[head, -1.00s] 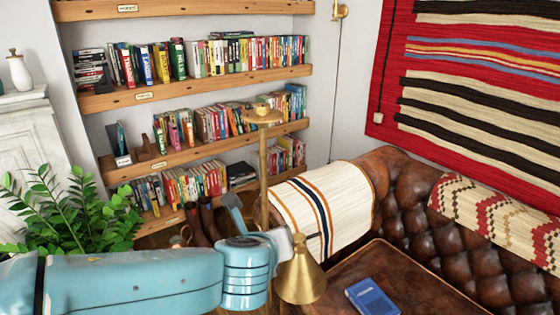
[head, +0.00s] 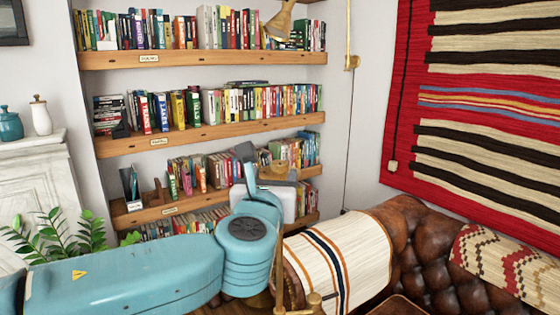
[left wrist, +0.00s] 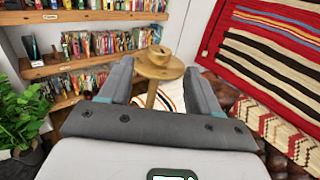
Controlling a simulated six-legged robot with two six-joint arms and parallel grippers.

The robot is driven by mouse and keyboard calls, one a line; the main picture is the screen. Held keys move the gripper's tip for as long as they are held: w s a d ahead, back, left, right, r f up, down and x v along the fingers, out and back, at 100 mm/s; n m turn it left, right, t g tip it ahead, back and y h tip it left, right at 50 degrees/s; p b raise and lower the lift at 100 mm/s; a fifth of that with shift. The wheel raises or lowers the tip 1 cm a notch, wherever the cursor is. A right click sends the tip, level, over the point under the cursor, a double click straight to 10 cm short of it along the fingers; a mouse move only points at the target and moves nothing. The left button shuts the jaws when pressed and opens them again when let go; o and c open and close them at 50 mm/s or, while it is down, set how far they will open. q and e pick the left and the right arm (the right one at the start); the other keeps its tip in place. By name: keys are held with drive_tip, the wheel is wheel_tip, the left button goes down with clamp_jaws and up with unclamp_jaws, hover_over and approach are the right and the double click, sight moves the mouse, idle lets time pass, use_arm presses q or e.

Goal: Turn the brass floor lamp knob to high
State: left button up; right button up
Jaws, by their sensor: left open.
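The brass floor lamp's round plate (left wrist: 157,69) sits on top of a pole, with a small brass knob (left wrist: 159,53) standing on it. My left gripper (left wrist: 158,76) is open; in the left wrist view its two grey fingers point toward the plate, one on each side, with the knob beyond the fingertips. I cannot tell whether they touch it. In the head view my gripper and arm partly hide the plate, and the lamp pole (head: 279,265) shows below. A conical brass shade (head: 280,21) hangs at the top. My right gripper is not in view.
Wooden bookshelves (head: 190,58) full of books stand behind the lamp. A brown leather sofa (head: 405,225) with a striped white throw (head: 345,255) is at the right, below a red striped wall rug (head: 480,110). A green plant (head: 75,235) is at left.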

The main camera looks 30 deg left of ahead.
sight(279, 163)
use_arm(q)
drive_tip(key=p+x, duration=0.1)
drive_tip(key=x, duration=0.7)
drive_tip(key=shift+w, duration=0.3)
drive_tip(key=shift+a, duration=0.1)
drive_tip(key=c, duration=1)
